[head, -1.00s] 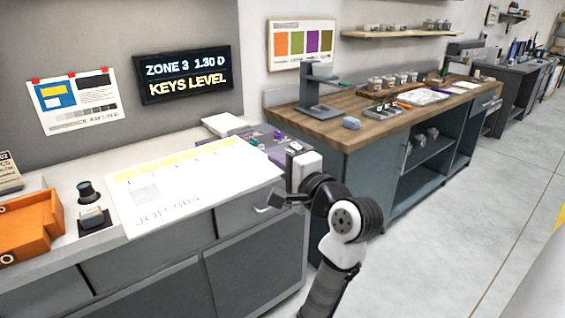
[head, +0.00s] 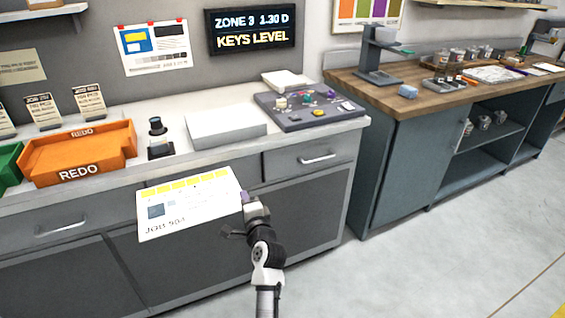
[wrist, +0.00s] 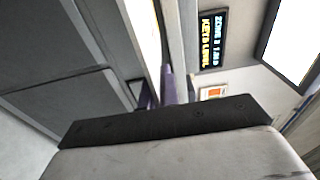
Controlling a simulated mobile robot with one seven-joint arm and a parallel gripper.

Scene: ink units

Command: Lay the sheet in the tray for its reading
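The sheet (head: 190,203) is white with a yellow band, a grey patch and a job number along its lower edge. It is held by its right edge in front of the drawers, clear of the counter top. My gripper (head: 246,198) is shut on that edge. In the wrist view the purple fingertips (wrist: 168,88) are close together, beside a narrow, bright strip that appears to be the sheet. An orange tray marked REDO (head: 78,173) sits on the counter at left. A green tray (head: 10,165) is partly cut off at the left edge.
A black-knobbed device (head: 158,140), a pale flat block (head: 225,124) and a control panel (head: 310,112) stand on the counter. A lit sign (head: 252,32) reads "ZONE 3 1.30 D KEYS LEVEL". Job cards (head: 42,110) stand behind the trays. Open floor lies at right.

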